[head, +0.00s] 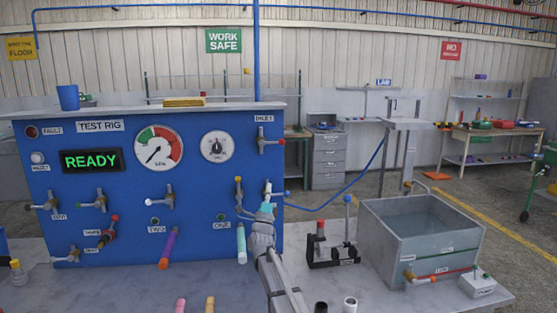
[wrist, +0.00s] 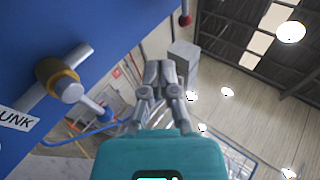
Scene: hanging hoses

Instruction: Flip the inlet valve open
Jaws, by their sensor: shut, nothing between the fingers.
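The inlet valve (head: 265,142) is on the upper right of the blue panel, under the INLET label. A red ball (wrist: 185,20) near the top of the wrist view looks like this lever's end. My gripper (head: 267,187) is shut and empty, pointing up in front of the panel's right edge, below the inlet valve and apart from it. Its closed fingers (wrist: 160,70) show in the middle of the wrist view. It partly hides a blue-tipped valve (head: 287,194) behind it.
In the wrist view, a valve with a brass collar (wrist: 58,75) stands close at left, by a label ending in UNK. A blue hose (head: 345,190) hangs to the right of the panel. A metal tank (head: 420,240) and a black clamp stand (head: 332,248) are on the bench.

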